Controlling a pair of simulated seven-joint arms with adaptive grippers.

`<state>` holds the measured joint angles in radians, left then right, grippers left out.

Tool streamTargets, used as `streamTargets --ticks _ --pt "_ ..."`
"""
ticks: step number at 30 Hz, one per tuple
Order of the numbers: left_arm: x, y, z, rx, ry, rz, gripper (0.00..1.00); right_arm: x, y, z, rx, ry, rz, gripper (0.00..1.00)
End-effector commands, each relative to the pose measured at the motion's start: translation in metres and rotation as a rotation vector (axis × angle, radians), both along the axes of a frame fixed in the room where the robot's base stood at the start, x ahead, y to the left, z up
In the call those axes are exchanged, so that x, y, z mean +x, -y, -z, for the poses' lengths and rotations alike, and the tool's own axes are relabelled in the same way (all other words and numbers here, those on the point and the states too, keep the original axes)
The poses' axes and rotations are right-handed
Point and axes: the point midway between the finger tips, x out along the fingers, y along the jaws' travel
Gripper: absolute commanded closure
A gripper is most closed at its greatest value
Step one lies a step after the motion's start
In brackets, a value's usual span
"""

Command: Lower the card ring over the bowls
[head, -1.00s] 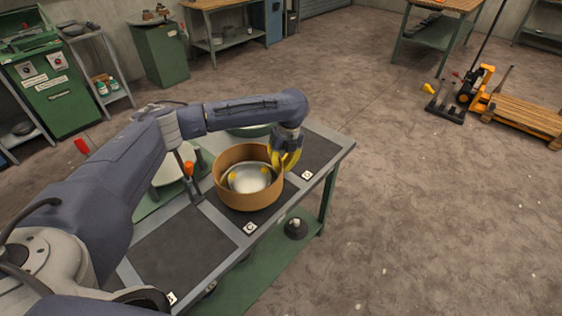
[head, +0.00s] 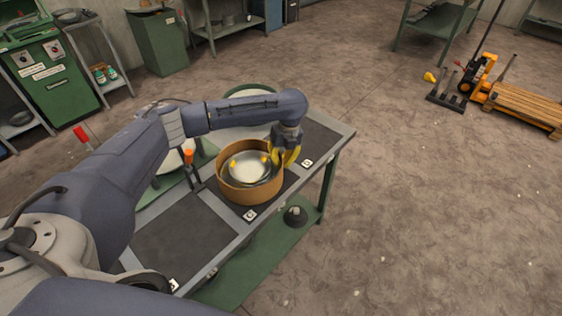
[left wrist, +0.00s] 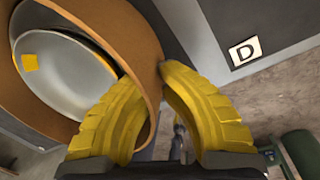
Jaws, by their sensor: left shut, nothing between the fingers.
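The card ring (head: 250,190), a wide brown band, stands around the nested pale bowls (head: 250,166) on the dark table mat. In the left wrist view, the ring's rim (left wrist: 150,60) curves beside the bowls (left wrist: 65,75). My left gripper (head: 285,158) is at the ring's right side, shut, its yellow fingers (left wrist: 150,75) close against the ring's wall, one on each side of it. I cannot tell whether the ring's lower edge rests on the mat. My right gripper is not in view.
My left arm reaches across above the table (head: 228,222). A green-rimmed round vessel (head: 250,88) stands behind the arm. An orange-topped tool (head: 189,157) stands left of the ring. The near-left mat (head: 180,245) is bare. A dark object (head: 295,215) lies on the lower shelf.

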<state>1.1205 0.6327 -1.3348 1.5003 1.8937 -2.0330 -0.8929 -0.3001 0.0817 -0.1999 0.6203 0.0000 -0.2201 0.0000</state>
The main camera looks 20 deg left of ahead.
Motion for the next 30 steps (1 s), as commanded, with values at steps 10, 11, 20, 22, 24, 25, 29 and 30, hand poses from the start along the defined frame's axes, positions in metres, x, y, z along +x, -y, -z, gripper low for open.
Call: streamTargets --ticks 10,11,20,22,24,25,29,30 --pt "-0.001 -0.001 0.002 0.002 -0.003 0.0 0.73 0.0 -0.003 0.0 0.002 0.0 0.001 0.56" --pt "-0.001 -0.001 0.002 0.002 -0.003 0.0 0.69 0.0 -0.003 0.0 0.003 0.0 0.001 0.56" --pt "-0.001 -0.001 0.0 0.002 -0.003 0.0 0.69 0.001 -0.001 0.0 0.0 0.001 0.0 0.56" --pt "0.0 0.0 -0.004 0.001 -0.003 0.001 0.69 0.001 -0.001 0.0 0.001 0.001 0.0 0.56" --pt "0.002 0.001 -0.012 0.002 0.001 0.0 0.69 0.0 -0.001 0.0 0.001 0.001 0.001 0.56" --pt "0.002 0.001 -0.016 0.002 0.001 0.0 0.69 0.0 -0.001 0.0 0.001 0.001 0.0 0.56" --pt "0.004 0.004 -0.038 0.001 0.001 0.001 0.69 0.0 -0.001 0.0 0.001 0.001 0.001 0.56" --pt "0.005 0.005 -0.046 0.002 0.003 0.002 0.69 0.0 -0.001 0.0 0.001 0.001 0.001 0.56"
